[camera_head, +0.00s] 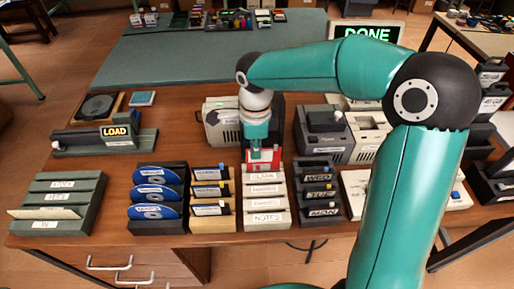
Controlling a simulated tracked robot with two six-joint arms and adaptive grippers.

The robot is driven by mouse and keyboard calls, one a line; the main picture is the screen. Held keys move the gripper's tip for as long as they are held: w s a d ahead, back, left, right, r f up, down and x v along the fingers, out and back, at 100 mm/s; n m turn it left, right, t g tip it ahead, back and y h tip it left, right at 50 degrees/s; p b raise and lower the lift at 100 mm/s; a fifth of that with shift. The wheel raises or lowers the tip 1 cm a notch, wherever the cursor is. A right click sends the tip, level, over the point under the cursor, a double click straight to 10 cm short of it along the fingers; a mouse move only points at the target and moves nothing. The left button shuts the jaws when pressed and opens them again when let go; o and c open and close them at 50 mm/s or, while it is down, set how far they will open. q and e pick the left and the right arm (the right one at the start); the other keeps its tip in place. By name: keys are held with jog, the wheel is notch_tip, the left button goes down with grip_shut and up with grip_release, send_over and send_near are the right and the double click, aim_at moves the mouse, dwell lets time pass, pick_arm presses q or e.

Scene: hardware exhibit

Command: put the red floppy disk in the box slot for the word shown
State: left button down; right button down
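The red floppy disk (263,160), with a pale label, stands upright at the back end of a white slot box (265,218). The box's front labels include BLANK at the back and NOTES at the front; the labels between are too small to read surely. My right gripper (259,148) points down right over the disk, its fingers at the disk's top edge. It appears shut on the disk. Whether the disk's lower edge is inside a slot is hidden. A small display (115,131) at left reads LOAD. A larger screen (366,33) at the back reads DONE. My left gripper is not in view.
A dark box (318,210) labelled WED, TUE, MON stands right of the white box. A wooden disk box (212,225), a blue-disc box (157,226) and a green tray (60,183) stand left. Grey machines (324,135) stand behind.

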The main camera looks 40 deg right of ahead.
jog(key=shift+f, duration=0.1)
dwell(0.5)
jog(key=shift+f+b, duration=1.75)
jog(key=shift+f, duration=0.2)
jog(key=c, duration=1.2)
grip_release()
jog(key=shift+c, duration=0.2)
jog(key=shift+w+r+p, duration=0.1)
jog(key=shift+r+p, duration=2.95)
jog(key=shift+r, duration=1)
